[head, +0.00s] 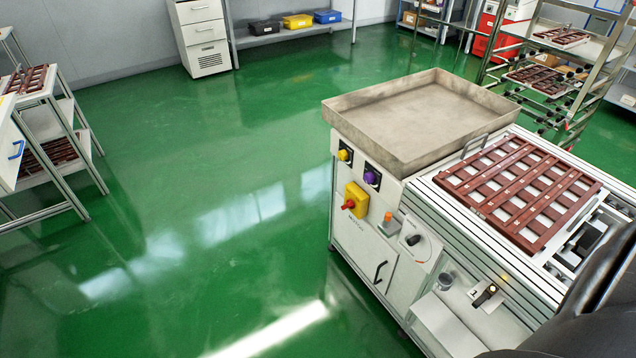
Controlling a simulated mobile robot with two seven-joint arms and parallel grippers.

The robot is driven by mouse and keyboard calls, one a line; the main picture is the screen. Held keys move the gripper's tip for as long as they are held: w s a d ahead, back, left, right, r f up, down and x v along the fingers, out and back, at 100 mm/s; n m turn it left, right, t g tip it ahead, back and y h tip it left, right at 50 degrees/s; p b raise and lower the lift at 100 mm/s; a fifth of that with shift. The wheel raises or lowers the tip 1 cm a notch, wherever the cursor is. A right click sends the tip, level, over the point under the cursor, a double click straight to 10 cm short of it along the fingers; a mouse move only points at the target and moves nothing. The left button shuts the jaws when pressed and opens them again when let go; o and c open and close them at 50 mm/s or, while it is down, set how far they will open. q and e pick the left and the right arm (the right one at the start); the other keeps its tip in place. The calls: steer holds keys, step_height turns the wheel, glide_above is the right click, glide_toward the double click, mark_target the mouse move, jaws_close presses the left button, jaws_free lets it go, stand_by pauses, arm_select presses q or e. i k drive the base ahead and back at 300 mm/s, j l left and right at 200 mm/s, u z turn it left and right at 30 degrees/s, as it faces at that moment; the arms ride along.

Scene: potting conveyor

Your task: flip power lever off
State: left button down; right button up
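The potting conveyor machine (345,240) stands at the right of the head view. On its side panel is a yellow box (357,194) with a red handle (348,204), which looks like a power switch. Lower on the front is a small black lever switch (485,295) with a lit yellowish tip on a pale plate. I cannot tell for certain which of these is the power lever or what its setting is. A dark part of my own body covers the bottom right corner. Neither gripper shows.
A yellow knob (343,155), a purple knob (371,177) and a round dial (412,240) sit on the machine. A metal tray (455,150) and a reddish-brown grid frame (497,205) lie on top. Racks stand left and back right. The green floor (210,190) is clear.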

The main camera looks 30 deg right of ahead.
mark_target(350, 204)
steer(key=i, duration=2.4)
steer(key=z, duration=4)
